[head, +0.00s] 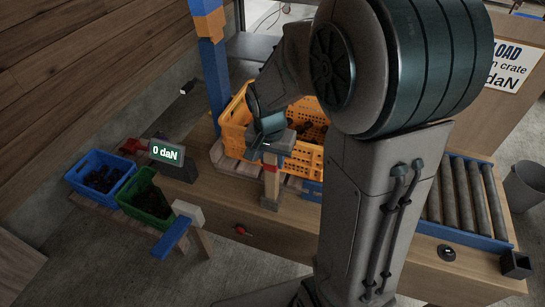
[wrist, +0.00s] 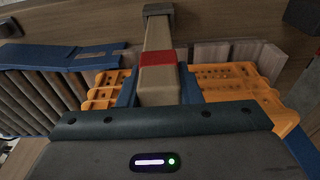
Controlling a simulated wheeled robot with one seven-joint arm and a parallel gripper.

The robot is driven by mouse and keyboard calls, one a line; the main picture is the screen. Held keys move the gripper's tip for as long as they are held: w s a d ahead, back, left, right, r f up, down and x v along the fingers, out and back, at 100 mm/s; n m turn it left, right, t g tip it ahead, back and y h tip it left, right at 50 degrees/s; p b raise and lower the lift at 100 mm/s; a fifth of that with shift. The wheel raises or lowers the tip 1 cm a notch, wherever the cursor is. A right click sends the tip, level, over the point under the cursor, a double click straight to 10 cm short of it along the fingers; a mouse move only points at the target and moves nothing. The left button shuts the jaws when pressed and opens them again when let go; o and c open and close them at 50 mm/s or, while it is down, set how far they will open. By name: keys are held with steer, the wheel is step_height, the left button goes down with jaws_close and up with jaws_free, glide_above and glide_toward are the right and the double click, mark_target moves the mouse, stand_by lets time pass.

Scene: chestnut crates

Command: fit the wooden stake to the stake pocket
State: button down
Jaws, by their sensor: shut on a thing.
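The wooden stake (head: 271,184) is a pale upright bar with a red band. It also shows in the wrist view (wrist: 158,85), running away from my gripper. My gripper (head: 272,150) is shut on its upper part, with blue fingers on both sides in the wrist view (wrist: 158,98). The dark grey stake pocket (head: 270,203) is at the bench's front edge, at the stake's lower end; it also shows in the wrist view (wrist: 158,9). The stake's lower end meets the pocket's outline; I cannot tell how deep it sits inside.
An orange crate (head: 233,127) with dark chestnuts stands right behind the stake. A blue crate (head: 88,194) and a green crate (head: 127,208) are at left. A display (head: 167,152) reads 0 daN. A roller conveyor (head: 470,195) lies at right.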

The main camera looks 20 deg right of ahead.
steer(key=shift+f+b, duration=0.3)
steer(key=shift+f, duration=0.1)
steer(key=c, duration=0.9)
jaws_free()
steer(key=shift+c, duration=0.2)
steer(key=shift+r, duration=0.1)
step_height(320, 180, up, 14)
steer(key=s+a, duration=0.1)
steer(key=shift+s+f+p, duration=0.2)
steer(key=shift+p, duration=0.25)
steer(key=s+d+f+n+t+p, duration=0.1)
steer(key=s+f+n, duration=0.1)
steer(key=s+n, duration=0.5)
steer(key=s, duration=0.5)
steer(key=shift+s+t+y+p, duration=0.2)
steer(key=shift+t+y+p, duration=0.1)
steer(key=shift+y+p, duration=0.1)
